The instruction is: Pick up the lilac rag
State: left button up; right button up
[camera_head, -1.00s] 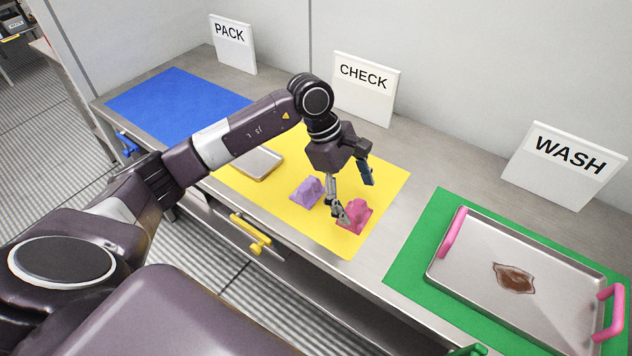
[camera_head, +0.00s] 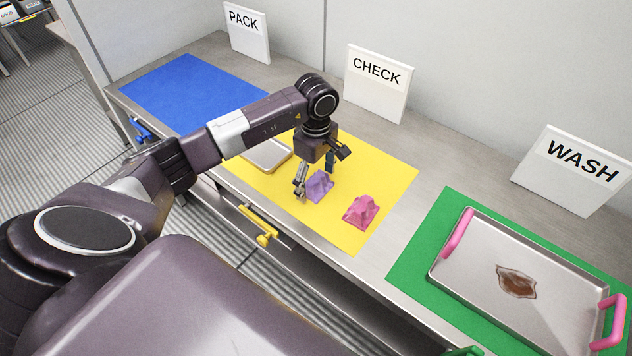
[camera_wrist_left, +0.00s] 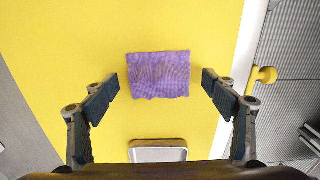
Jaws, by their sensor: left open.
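In the left wrist view the rag (camera_wrist_left: 158,75) is centred between the fingertips, with a gap on each side. My left gripper (camera_head: 315,175) is open and empty, its fingers pointing down at the rag from just above. It also shows in the left wrist view (camera_wrist_left: 160,86), with the fingers wide apart. My right gripper is not in view.
A pink rag (camera_head: 361,211) lies right of the lilac one. A small metal tray (camera_head: 267,154) is on the mat's left part. A stained large tray (camera_head: 470,262) with pink handles stands on the green mat (camera_head: 411,261). The blue mat (camera_head: 195,92) is bare.

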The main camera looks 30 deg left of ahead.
aim_at(316, 178)
pick_arm(q)
jog(key=shift+f, duration=0.1)
jog(key=shift+c, duration=0.3)
jog(key=c, duration=1.2)
jog(key=shift+o, duration=0.2)
jog(key=shift+w+r, duration=0.1)
jog(key=shift+r, duration=0.55)
notch_tip(316, 178, up, 19)
jog(key=b, duration=0.2)
jog(key=shift+f, duration=0.15)
